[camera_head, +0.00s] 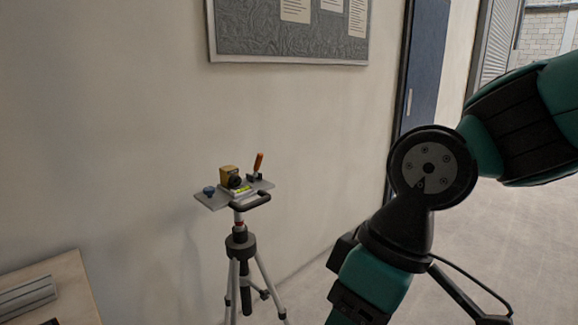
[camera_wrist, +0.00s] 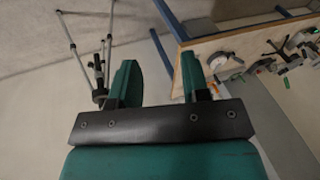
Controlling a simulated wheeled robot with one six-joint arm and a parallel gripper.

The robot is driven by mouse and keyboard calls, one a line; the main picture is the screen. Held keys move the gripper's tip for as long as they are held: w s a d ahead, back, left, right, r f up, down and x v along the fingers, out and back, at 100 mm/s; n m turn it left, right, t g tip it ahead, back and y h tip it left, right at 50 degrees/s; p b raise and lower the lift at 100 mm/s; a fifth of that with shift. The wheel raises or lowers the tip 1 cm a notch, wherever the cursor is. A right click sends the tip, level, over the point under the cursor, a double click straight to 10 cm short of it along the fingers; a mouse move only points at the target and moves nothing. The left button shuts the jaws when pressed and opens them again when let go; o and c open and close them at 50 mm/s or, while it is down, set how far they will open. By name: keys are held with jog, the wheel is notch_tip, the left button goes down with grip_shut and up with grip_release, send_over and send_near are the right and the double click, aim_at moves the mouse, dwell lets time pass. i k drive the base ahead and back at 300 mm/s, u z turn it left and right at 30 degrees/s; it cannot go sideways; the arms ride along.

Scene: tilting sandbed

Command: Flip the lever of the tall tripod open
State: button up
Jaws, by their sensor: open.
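The tall tripod (camera_head: 240,246) stands near the wall in the head view, left of my arm. The tripod's legs and dark hub (camera_wrist: 99,95) show at the upper left of the wrist view; the lever cannot be made out there. My gripper (camera_wrist: 160,80) is open and empty in the wrist view, apart from the tripod. In the head view my gripper's fingers are not visible.
A wooden table (camera_head: 66,279) with a grey metal piece (camera_head: 27,296) is at the lower left. The wrist view shows a wooden table (camera_wrist: 232,42) with several small devices at the upper right. A notice board (camera_head: 290,45) hangs on the wall. Floor right of the tripod is open.

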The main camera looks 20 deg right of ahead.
aim_at(258, 161)
jog(key=k, duration=0.65)
jog(key=z, duration=0.8)
jog(key=i, duration=1.3)
jog(key=u, duration=0.55)
